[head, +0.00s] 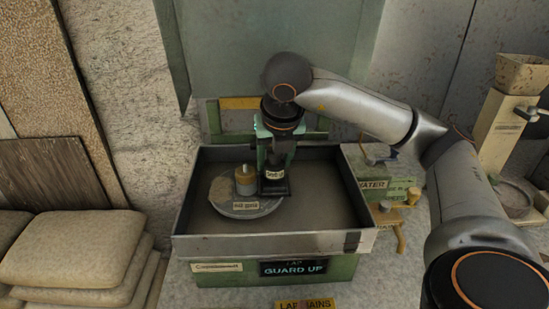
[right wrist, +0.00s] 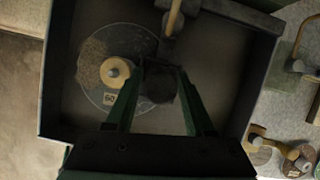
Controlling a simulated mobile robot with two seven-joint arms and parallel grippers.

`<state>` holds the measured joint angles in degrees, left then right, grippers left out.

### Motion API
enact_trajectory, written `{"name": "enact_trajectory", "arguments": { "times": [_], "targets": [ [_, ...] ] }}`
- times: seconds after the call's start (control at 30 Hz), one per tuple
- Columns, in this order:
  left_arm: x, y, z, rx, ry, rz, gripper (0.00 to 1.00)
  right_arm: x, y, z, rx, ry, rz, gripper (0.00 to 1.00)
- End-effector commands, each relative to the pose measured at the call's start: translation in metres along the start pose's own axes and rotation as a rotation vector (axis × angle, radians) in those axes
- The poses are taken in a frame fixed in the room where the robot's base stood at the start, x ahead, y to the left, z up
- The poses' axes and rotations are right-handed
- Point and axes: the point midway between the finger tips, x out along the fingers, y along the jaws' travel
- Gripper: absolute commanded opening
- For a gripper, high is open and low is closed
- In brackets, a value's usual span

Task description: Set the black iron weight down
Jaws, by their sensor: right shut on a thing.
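The black iron weight (head: 274,187) is a dark block with a pale label, upright in the tray area in the head view. My right gripper (head: 275,160) comes down from above and is shut on it. In the right wrist view the weight (right wrist: 158,86) is a dark shape between the green fingers (right wrist: 160,70). It is at the right edge of the round grey plate (head: 232,212). I cannot tell whether its base touches the plate or tray floor, or hangs just above. My left gripper is not in view.
A brass-topped grey cylinder (head: 245,181) stands on the plate, close left of the weight. The metal tray (head: 270,244) has raised walls; its right floor is bare. A green panel (head: 270,55) stands behind. A green box marked WATER (head: 390,190) is right of the tray.

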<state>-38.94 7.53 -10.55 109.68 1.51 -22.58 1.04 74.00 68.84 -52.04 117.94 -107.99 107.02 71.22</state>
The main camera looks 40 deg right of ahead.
Motion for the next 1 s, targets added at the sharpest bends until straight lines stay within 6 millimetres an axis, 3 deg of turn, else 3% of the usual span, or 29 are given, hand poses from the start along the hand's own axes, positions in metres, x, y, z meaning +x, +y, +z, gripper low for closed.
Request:
{"name": "enact_trajectory", "arguments": {
  "times": [0.93,0.97,1.0],
  "targets": [
    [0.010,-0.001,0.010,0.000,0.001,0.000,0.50,0.013,0.000,-0.005,0.001,-0.003,0.002,0.00],
    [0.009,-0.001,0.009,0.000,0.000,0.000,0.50,0.012,0.000,-0.005,0.001,-0.003,0.002,0.57],
    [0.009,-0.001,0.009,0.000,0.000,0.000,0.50,0.011,0.000,-0.005,0.001,-0.003,0.002,0.61]
  ]
}}
